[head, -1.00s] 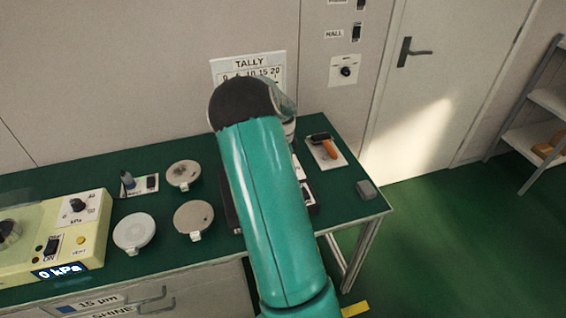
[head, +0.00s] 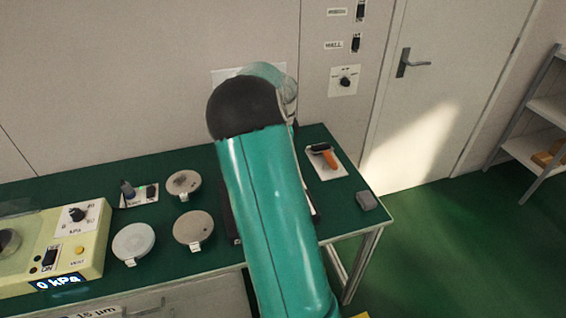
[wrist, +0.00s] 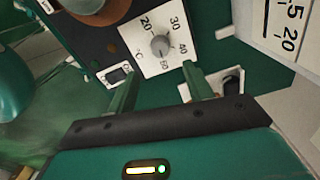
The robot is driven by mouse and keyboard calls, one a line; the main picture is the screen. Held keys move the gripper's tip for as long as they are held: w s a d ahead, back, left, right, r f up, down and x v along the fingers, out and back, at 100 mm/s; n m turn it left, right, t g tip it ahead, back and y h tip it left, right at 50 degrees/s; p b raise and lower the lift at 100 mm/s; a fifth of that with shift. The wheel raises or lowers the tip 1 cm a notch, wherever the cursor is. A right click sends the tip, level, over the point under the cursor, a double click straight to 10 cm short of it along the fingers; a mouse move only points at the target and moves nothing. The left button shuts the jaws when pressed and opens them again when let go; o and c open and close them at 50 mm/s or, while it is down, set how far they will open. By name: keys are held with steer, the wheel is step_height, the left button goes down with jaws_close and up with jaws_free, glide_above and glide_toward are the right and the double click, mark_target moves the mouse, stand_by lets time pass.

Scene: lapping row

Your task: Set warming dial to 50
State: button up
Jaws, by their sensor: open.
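The warming dial (wrist: 160,45) is a small round grey knob on a white plate marked 20, 30, 40, 50 and °C, seen in the wrist view. I cannot clearly tell which mark the knob points at. My gripper (wrist: 160,73) is open, its two green fingers apart and empty, just below the dial in the picture. I see no contact with the knob. In the head view my teal arm hides the dial and my gripper.
A small rocker switch (wrist: 116,75) sits beside the dial plate. The tally board (wrist: 285,30) is at upper right.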

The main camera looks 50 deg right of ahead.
steer(key=shift+r, duration=1.75)
steer(key=s+a+r+n+t, duration=0.1)
steer(key=s+a+r+n, duration=0.1)
steer(key=a+r+n, duration=0.65)
steer(key=s+a+r+n+t, duration=0.2)
steer(key=a+r+n, duration=0.1)
steer(key=a, duration=1.1)
steer(key=s+a+n+t, duration=0.2)
steer(key=s+a+n, duration=1.2)
steer(key=a, duration=0.2)
steer(key=shift+a+r+t, duration=0.3)
steer(key=shift+r, duration=0.05)
